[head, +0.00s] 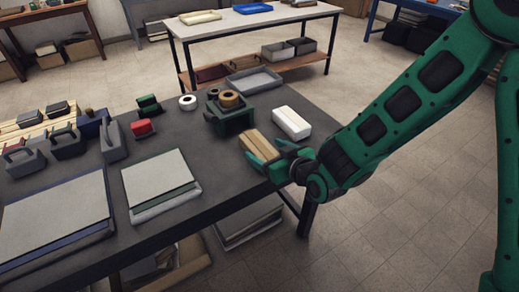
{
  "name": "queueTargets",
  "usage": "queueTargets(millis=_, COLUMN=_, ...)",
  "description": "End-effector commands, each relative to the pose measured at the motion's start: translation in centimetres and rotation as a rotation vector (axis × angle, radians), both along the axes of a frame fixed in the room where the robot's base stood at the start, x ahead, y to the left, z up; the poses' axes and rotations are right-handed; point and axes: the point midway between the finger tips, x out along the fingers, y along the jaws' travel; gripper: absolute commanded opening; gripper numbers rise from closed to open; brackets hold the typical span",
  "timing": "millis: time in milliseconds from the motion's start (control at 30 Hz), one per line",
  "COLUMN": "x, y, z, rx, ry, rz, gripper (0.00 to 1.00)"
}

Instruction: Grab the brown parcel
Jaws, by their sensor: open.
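The brown parcel (258,143) lies on the dark table near its right edge, in the head view. It is a small tan box with a lighter band along its top. My gripper (262,160) is open at the parcel's near end, its green fingers low beside it. The fingers hide the near end of the parcel, and I cannot tell whether they touch it.
A white box (292,123) lies close to the right of the parcel. A dark green holder (230,116) with tape rolls stands behind it. A board stack (160,183) lies to the left. The dark table (222,180) has free room between the boards and parcel.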

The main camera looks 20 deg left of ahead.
Motion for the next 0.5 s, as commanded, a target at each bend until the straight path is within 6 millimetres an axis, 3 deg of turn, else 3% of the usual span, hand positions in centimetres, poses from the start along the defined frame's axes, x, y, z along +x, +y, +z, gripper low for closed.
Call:
queueTargets(millis=300, x=2.4, y=2.9, z=-1.6, rx=0.0, ry=0.001, rz=-0.001, gripper=0.77)
queueTargets(millis=500, x=2.8, y=3.4, z=-1.9, rx=0.0, ry=0.0, rz=-0.002, gripper=0.77)
